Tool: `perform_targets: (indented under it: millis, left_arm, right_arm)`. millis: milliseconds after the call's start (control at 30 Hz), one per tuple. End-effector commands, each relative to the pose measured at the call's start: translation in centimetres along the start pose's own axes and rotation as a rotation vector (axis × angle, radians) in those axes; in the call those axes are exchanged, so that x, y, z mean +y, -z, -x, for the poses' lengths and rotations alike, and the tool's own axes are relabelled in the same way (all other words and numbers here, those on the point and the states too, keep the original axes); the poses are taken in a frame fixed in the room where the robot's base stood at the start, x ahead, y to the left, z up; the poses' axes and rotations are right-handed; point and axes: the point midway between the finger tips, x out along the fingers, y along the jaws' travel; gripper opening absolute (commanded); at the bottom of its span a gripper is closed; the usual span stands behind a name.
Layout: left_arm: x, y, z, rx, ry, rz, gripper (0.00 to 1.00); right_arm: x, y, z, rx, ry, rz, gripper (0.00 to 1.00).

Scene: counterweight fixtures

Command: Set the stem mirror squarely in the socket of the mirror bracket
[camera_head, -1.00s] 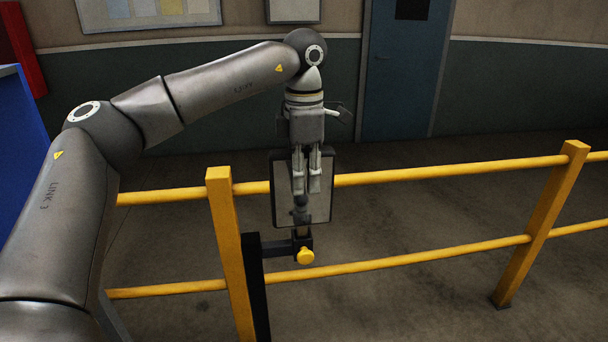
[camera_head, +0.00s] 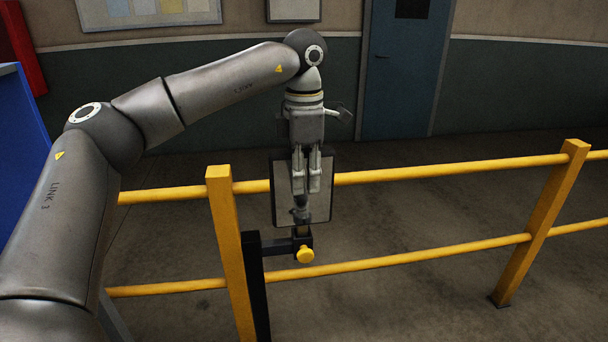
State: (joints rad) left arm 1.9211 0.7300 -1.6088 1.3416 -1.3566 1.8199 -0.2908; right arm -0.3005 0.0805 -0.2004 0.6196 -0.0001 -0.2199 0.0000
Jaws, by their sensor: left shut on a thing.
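The stem mirror (camera_head: 322,205) is a dark-framed rectangular plate with a grey face. It hangs upright below my left gripper (camera_head: 306,185), which is shut on it near its top and middle. Its lower end is just above the mirror bracket (camera_head: 280,248), a black arm on a black post with a yellow knob (camera_head: 305,254). A short brownish stem piece shows between the mirror and the bracket's socket block. I cannot tell how deep the stem sits in the socket. The mirror looks slightly turned relative to the bracket. My right gripper is not in view.
A yellow railing (camera_head: 450,172) with square posts (camera_head: 228,245) runs behind and beside the bracket. A blue panel (camera_head: 22,150) stands at the left edge. A blue door (camera_head: 400,80) and wall are farther back. The floor at the right is clear.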

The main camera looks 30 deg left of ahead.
Motion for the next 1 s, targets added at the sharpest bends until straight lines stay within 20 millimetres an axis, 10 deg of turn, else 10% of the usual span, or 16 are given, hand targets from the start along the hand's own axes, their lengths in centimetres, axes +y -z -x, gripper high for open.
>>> perform_targets:
  millis: [867,900,1000]
  left_arm:
    - [0.01,0.00,-0.85,-0.001,-0.001,0.000,0.00]
    - [0.01,0.00,-0.79,-0.001,-0.001,0.000,0.33]
    - [0.01,0.00,-0.80,-0.001,-0.001,0.000,0.46]
  right_arm:
    - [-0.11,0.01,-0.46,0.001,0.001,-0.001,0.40]
    - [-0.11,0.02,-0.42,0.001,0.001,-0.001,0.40]
    - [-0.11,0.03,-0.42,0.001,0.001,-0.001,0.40]
